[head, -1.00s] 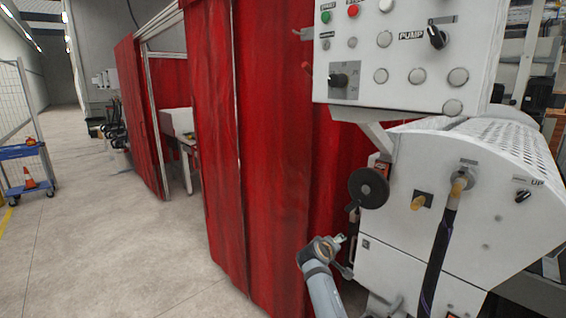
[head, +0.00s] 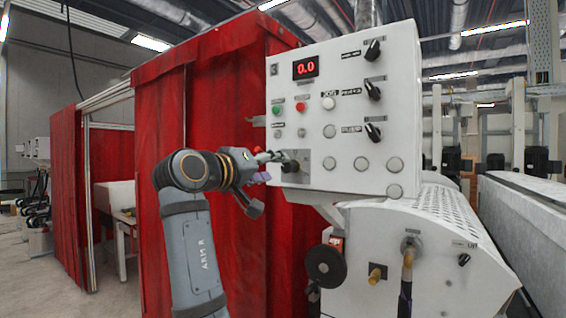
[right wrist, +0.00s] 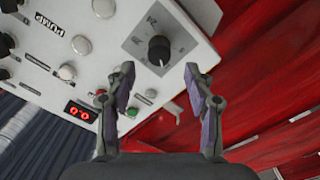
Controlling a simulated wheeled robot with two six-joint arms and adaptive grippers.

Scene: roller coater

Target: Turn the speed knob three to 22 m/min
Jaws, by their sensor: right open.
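The speed knob (head: 291,166) is a black knob on a grey plate at the lower left of the white control panel (head: 330,120). In the right wrist view the knob (right wrist: 159,50) sits just beyond my fingertips, roughly centred between them, with a white pointer line. My right gripper (right wrist: 160,74) is open and empty, its two fingers apart on either side of the knob's line. In the head view my right gripper (head: 276,163) is close in front of the knob; contact cannot be told. The red display (head: 306,67) reads 0.0. My left gripper is not in view.
Green and red buttons (head: 300,107) sit above the knob, with several other black knobs and buttons to its right. A black handwheel (head: 326,266) and hose are below on the machine. Red curtains (head: 235,250) hang behind my right arm.

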